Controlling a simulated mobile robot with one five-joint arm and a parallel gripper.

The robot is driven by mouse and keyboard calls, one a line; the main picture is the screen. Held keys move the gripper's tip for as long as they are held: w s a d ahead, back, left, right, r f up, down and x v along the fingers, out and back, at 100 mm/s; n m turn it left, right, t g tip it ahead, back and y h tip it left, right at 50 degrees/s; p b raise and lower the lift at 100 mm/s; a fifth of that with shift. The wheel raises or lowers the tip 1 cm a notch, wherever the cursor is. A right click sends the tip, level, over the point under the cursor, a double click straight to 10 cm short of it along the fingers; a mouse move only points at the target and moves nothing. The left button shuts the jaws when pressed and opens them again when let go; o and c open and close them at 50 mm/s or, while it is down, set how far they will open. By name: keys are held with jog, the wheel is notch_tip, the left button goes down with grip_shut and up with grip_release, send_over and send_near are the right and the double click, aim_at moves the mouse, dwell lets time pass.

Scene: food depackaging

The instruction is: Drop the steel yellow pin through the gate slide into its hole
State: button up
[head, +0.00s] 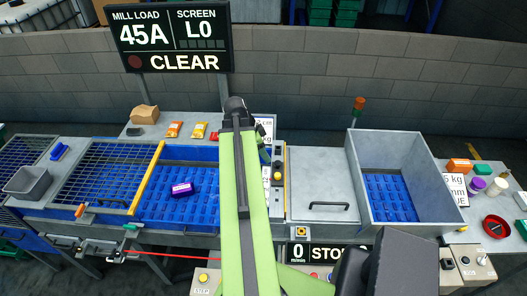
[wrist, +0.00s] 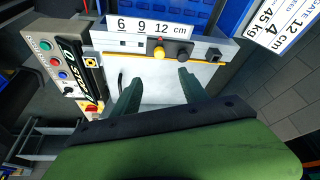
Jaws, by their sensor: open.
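A yellow round knob, which looks like the head of the yellow pin (wrist: 158,53), sits at the grey gate slide (wrist: 140,45). A black knob (wrist: 185,52) is just right of it. How deep the pin sits and its hole are hidden. A white scale (wrist: 150,27) marked 6, 9 and 12 cm lies behind them. My gripper (wrist: 160,88) is open and empty, its two dark green fingers apart, on the near side of the slide. In the head view the yellow knob (head: 278,176) shows right of my green arm, which hides part of the slide.
A grey lidded panel (head: 320,185) with a handle lies right of the slide. A walled grey bin (head: 440,207) stands further right. The blue conveyor (head: 160,207) with a purple pack (head: 182,189) lies left. A button box (wrist: 62,62) stands left in the wrist view.

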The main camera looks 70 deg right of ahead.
aim_at(278, 175)
jog(key=shift+c, duration=0.6)
jog(key=d+f+b, duration=0.1)
jog(key=f+b, duration=0.1)
jog(key=s+f+m+b, duration=0.1)
jog(key=f+b, duration=0.1)
jog(key=s+d+f+m+y+b, duration=0.1)
jog(key=f+b, duration=0.1)
jog(key=f, duration=0.1)
jog(key=shift+d, duration=0.35)
jog(key=c, duration=1)
jog(key=shift+s+d+f+m+b, duration=0.2)
jog(key=shift+f+m+b, duration=0.15)
jog(key=shift+b, duration=0.1)
grip_shut()
jog(key=b+x, duration=0.5)
jog(key=x, duration=0.1)
jog(key=shift+a+b, duration=0.1)
jog(key=shift+b, duration=0.2)
jog(key=shift+r, duration=0.15)
